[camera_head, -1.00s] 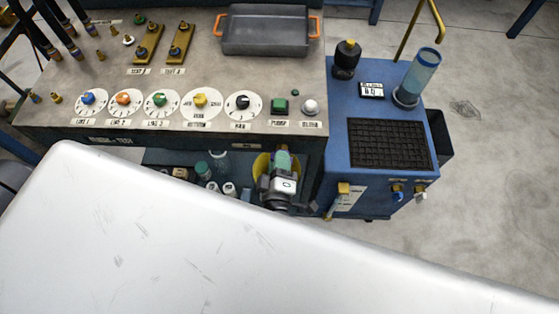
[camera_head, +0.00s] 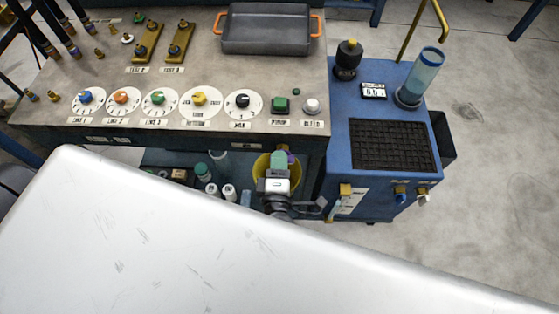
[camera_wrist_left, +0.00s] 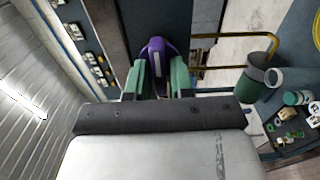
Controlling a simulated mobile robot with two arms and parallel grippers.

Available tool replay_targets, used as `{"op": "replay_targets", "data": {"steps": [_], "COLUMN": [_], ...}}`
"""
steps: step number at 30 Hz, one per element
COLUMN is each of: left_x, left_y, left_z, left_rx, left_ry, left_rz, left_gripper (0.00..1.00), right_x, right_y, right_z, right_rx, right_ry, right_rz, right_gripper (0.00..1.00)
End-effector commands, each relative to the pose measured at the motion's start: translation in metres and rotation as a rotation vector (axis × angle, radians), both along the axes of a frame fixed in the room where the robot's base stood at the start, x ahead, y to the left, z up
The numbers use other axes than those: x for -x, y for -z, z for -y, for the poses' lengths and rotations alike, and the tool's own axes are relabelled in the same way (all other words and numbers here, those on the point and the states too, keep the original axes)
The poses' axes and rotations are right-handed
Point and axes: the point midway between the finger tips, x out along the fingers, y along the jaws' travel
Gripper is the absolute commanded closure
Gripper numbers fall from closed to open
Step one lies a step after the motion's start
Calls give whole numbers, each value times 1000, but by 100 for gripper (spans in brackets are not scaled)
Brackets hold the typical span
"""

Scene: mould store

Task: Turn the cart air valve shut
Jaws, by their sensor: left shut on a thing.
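The blue cart (camera_head: 347,156) stands right of the bench in the head view. My left gripper (camera_head: 279,160) is below the bench edge, left of the cart front. In the left wrist view its green fingertips (camera_wrist_left: 155,78) are shut on a purple thing (camera_wrist_left: 154,50), upright between them. A bit of purple (camera_head: 291,158) also shows beside the fingertips in the head view. My right gripper is not in view.
The bench top (camera_head: 205,65) has several dials and a grey tray (camera_head: 265,30). A yellow bucket (camera_head: 261,168) and bottles (camera_head: 212,189) are under it.

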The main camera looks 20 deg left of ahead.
Motion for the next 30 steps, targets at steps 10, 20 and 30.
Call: {"op": "replay_targets", "data": {"steps": [10, 20, 30], "left_x": [1, 1, 52], "left_y": [1, 1, 3], "left_z": [0, 0, 15], "left_rx": [1, -1, 1], "left_ry": [0, 0, 2], "left_rz": [-3, -1, -6], "left_gripper": [67, 61, 61], "right_x": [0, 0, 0], "right_y": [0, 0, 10], "right_z": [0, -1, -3], "right_rx": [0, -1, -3], "right_ry": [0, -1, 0], "right_rz": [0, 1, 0], "right_gripper": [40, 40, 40]}}
